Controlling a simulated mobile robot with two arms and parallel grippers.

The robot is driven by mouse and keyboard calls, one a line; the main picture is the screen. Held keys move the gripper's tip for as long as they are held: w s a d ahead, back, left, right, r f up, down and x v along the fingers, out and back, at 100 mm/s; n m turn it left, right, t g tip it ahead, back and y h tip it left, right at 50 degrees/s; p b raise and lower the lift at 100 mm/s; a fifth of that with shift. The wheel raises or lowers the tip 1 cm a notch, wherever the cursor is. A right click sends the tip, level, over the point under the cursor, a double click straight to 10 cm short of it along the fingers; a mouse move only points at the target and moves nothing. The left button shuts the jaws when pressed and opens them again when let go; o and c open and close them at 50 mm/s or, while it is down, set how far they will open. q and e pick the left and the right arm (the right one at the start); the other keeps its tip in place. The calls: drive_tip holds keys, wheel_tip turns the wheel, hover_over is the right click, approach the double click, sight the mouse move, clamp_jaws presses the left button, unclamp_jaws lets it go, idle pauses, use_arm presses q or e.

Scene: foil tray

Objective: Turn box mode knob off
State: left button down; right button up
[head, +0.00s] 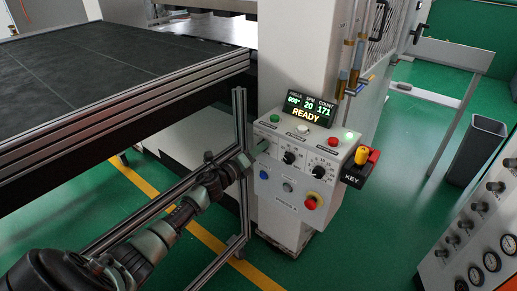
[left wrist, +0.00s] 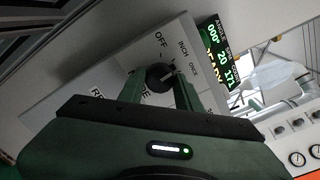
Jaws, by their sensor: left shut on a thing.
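In the left wrist view my left gripper (left wrist: 161,85) is shut on a black mode knob (left wrist: 158,76), one finger on each side. The labels OFF, INCH and ONCE show around the knob; other lettering is partly covered. The knob's pale pointer mark slants towards the upper right. In the head view the gripper hides this knob. My right gripper is not in view.
Two other black knobs (head: 291,157) are close to the right of the gripper. A red emergency button (head: 313,200) sits low on the panel. A lit display (head: 311,107) reads READY. A metal frame post (head: 241,120) stands close left.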

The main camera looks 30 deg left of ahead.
use_arm(q)
drive_tip(key=n+p, duration=0.2)
drive_tip(key=n, duration=0.8)
drive_tip(key=shift+n, duration=0.3)
drive_tip(key=shift+f, duration=0.1)
idle(0.3)
drive_tip(key=c, duration=1)
unclamp_jaws()
drive_tip(key=shift+a, duration=0.1)
drive_tip(key=shift+o, duration=0.2)
drive_tip(key=s, duration=0.8)
drive_tip(key=shift+a, duration=0.35)
drive_tip(key=shift+w, duration=0.1)
